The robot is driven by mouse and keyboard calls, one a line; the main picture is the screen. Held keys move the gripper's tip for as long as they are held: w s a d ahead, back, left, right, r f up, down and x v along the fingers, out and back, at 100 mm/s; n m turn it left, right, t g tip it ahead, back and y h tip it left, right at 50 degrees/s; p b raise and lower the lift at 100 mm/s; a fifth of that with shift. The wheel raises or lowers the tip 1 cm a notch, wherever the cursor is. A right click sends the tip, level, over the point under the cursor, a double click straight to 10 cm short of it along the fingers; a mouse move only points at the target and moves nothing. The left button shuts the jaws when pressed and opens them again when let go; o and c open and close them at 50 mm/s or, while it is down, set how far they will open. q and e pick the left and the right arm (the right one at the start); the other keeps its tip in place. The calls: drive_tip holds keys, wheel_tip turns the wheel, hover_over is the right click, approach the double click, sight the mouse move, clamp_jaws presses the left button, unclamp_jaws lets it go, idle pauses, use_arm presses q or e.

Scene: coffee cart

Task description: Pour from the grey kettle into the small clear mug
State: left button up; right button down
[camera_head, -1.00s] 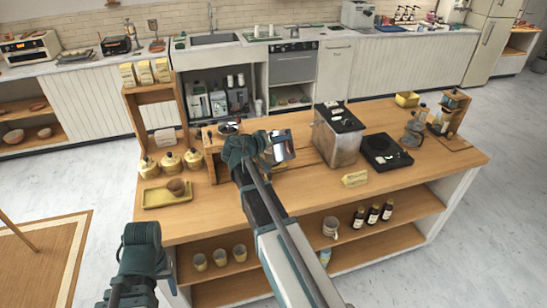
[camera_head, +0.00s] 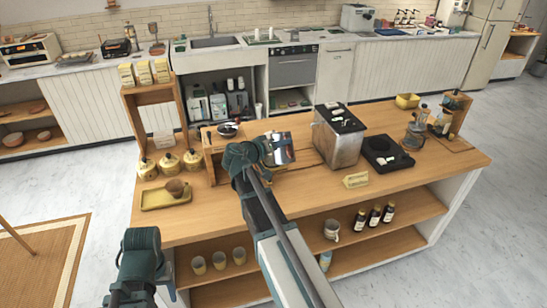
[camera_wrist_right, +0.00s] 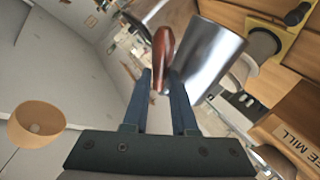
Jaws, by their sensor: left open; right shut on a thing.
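The grey kettle (camera_head: 283,148) is a shiny metal vessel held above the wooden counter, left of the big metal box. In the right wrist view, its silver body (camera_wrist_right: 212,58) looks tilted, and its red-brown handle (camera_wrist_right: 163,55) lies between the fingers. My right gripper (camera_wrist_right: 161,82) is shut on that handle. In the head view the gripper is largely hidden by my arm's wrist. My left arm shows only in part at the lower left, and its gripper is out of sight. I cannot make out the small clear mug; my right arm covers part of the counter.
A metal box machine (camera_head: 338,142) and a black device (camera_head: 386,153) stand right of the kettle. A yellow tray (camera_head: 166,197) with a brown cup (camera_head: 176,187) and several yellow jars (camera_head: 169,163) are at the left. The counter's front right is mostly clear.

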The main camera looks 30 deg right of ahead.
drive_tip(key=shift+r, duration=0.1)
drive_tip(key=shift+w+r+p, duration=0.15)
drive_tip(key=shift+r+p, duration=0.2)
drive_tip(key=shift+p, duration=0.35)
drive_tip(key=shift+r, duration=0.1)
drive_tip(key=shift+w+d+r+n+g+p, duration=0.1)
drive_tip(key=shift+w+r+n+g+p, duration=0.15)
drive_tip(key=shift+p, duration=0.35)
drive_tip(key=shift+r, duration=0.1)
idle(0.3)
drive_tip(key=shift+w+r+n+y+p, duration=0.25)
drive_tip(key=shift+r+y+p, duration=0.1)
drive_tip(key=shift+p, duration=0.3)
drive_tip(key=shift+r, duration=0.1)
idle(1.4)
drive_tip(key=shift+s+f+b, duration=0.25)
drive_tip(key=shift+f+b, duration=0.25)
drive_tip(key=shift+b, duration=0.2)
drive_tip(key=shift+s+f+b, duration=0.25)
drive_tip(key=shift+f+b, duration=0.25)
drive_tip(key=shift+b, duration=0.2)
